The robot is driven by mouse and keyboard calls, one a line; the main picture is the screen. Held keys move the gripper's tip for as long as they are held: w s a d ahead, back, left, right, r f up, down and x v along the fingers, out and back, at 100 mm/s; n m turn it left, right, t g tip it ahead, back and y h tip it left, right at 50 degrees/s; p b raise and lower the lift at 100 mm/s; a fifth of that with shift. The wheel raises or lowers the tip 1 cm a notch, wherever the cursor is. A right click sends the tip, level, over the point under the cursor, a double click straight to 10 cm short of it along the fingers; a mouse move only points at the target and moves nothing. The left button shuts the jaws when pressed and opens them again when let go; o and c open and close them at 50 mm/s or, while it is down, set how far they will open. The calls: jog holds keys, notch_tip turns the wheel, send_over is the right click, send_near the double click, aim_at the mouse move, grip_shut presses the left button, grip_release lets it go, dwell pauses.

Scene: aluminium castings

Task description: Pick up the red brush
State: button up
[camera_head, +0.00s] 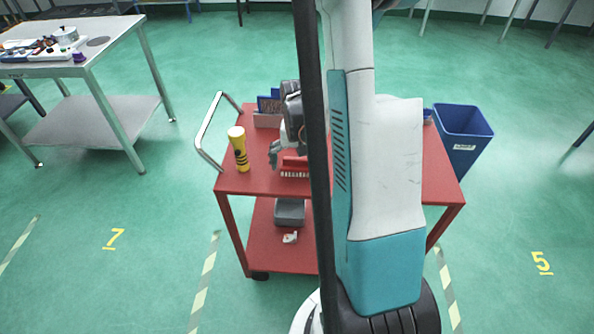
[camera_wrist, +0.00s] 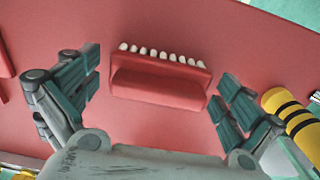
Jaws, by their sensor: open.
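The red brush (camera_wrist: 160,80), with a row of white bristle tufts along one side, lies on the red cart top (camera_wrist: 240,40). In the head view the brush (camera_head: 295,170) is partly hidden behind my arm and the dark column. My gripper (camera_wrist: 160,100) is open, with one finger pair on each side of the brush in the wrist view and visible gaps between fingers and brush. In the head view my gripper (camera_head: 275,153) shows just left of the brush; most of it is hidden.
A yellow bottle with black bands (camera_head: 238,149) stands left of the brush; it also shows close to the right finger in the wrist view (camera_wrist: 290,117). A bin with blue items (camera_head: 267,117) sits at the cart's back. A blue waste bin (camera_head: 463,135) stands right of the cart.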

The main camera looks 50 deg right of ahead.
aim_at(297, 158)
jog(key=c, duration=1.1)
jog(key=shift+r, duration=0.1)
notch_tip(297, 158, up, 20)
jog(key=p, duration=0.7)
jog(key=o, duration=0.3)
jog(key=shift+f, duration=0.2)
jog(key=shift+c, duration=0.3)
